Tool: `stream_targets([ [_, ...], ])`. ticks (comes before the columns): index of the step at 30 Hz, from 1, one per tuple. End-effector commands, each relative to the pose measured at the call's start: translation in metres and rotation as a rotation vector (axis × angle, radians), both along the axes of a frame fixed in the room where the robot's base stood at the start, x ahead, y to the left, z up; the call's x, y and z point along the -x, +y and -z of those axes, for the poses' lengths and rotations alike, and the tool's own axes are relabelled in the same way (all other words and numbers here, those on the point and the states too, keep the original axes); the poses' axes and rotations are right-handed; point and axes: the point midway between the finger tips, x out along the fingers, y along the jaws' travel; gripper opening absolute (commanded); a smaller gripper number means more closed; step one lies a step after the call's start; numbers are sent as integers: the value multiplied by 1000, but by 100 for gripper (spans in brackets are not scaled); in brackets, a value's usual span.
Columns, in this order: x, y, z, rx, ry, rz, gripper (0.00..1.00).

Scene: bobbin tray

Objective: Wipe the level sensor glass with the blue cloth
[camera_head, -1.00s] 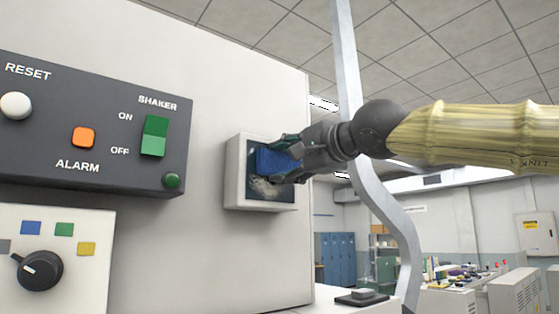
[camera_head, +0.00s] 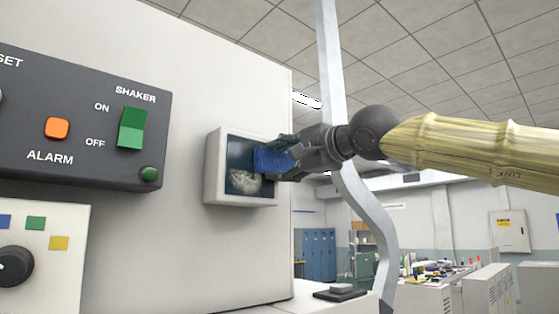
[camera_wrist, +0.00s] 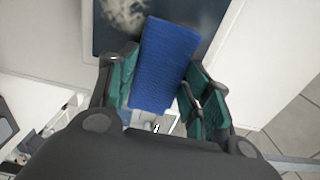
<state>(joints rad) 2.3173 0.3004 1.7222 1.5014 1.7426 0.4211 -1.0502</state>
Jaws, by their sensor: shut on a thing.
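The level sensor glass (camera_head: 237,158) is a dark pane in a raised white frame on the machine's pale wall. A whitish smudge (camera_head: 243,182) marks its lower part. My gripper (camera_head: 284,158) is at the right side of the glass, shut on the blue cloth (camera_head: 270,160). In the wrist view the blue cloth (camera_wrist: 164,62) stands between the green finger pads, its far end over the dark glass (camera_wrist: 190,12). The smudge (camera_wrist: 124,14) shows to the left of the cloth there. I cannot tell whether the cloth touches the glass.
Left of the glass is a dark panel with a green shaker switch (camera_head: 131,128), an orange alarm button (camera_head: 57,128) and a green button (camera_head: 148,173). Below it is a black knob (camera_head: 14,267). A grey bent post (camera_head: 330,60) stands behind my gripper. A dark pad (camera_head: 340,293) lies on the ledge below.

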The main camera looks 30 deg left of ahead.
Motion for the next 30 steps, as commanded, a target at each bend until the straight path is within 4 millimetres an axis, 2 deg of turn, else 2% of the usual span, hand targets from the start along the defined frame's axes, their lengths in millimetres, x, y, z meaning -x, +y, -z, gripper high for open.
stream_targets([
  [7,1,-4,-1,-1,0,1,30],
  [30,22,-54,-1,-1,0,1,30],
])
